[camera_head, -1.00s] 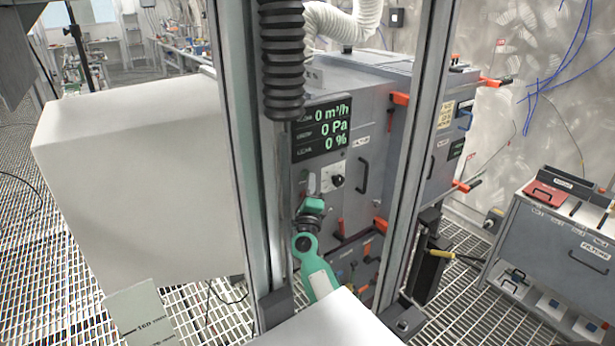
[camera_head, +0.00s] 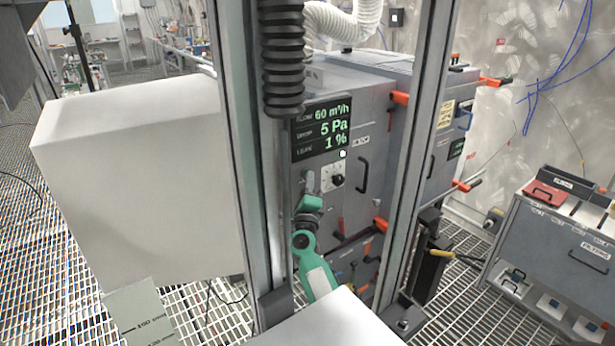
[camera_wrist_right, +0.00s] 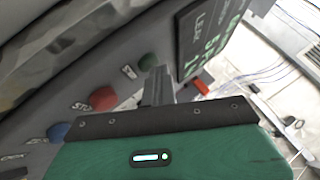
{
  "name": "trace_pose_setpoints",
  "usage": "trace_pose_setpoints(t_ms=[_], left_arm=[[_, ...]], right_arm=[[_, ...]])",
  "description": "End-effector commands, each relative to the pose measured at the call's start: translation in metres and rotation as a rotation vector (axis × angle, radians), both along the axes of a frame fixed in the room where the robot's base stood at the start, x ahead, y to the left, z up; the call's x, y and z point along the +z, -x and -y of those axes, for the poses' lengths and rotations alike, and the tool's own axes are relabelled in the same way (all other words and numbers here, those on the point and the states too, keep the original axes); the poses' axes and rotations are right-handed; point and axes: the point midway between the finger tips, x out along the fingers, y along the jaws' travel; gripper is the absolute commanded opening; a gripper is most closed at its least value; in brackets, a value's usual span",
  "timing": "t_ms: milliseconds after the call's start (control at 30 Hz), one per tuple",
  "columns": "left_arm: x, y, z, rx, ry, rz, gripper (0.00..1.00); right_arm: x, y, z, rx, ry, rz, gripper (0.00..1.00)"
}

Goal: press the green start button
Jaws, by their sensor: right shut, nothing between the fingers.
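The green start button (camera_wrist_right: 150,61) shows in the right wrist view on a grey panel, partly hidden behind my fingertips. My right gripper (camera_wrist_right: 158,72) is shut and empty, its tips right at the green button; I cannot tell whether they still touch it. In the head view my right gripper (camera_head: 309,182) is at the machine's front (camera_head: 345,205), below the display, and hides the button. The display (camera_head: 321,129) reads 60 m³/h, 5 Pa and 1 %. A small white light (camera_head: 342,154) glows at its lower right. My left gripper is not in view.
A red stop button (camera_wrist_right: 103,98) and a blue button (camera_wrist_right: 59,131) sit beside the green one. A dial (camera_head: 334,177) and a black handle (camera_head: 363,174) are right of my gripper. A grey cabinet (camera_head: 555,245) stands at the right.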

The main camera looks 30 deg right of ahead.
Motion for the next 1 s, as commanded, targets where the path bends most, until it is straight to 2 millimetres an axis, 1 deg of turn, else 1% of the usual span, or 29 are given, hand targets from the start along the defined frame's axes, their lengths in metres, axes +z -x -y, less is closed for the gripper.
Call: trace_pose_setpoints(t_ms=[333, 600, 833, 1000], left_arm=[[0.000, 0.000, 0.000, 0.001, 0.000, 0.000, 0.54], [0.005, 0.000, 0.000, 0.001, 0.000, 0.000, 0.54], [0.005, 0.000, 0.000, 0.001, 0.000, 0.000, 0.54], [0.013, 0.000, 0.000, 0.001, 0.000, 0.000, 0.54]], right_arm=[[0.002, -0.002, 0.000, 0.002, 0.001, 0.002, 0.00], [0.002, 0.006, -0.001, 0.003, 0.002, 0.000, 0.00], [0.001, 0.006, -0.001, 0.002, 0.001, 0.000, 0.00], [0.002, 0.019, 0.000, 0.002, 0.001, -0.001, 0.00]])
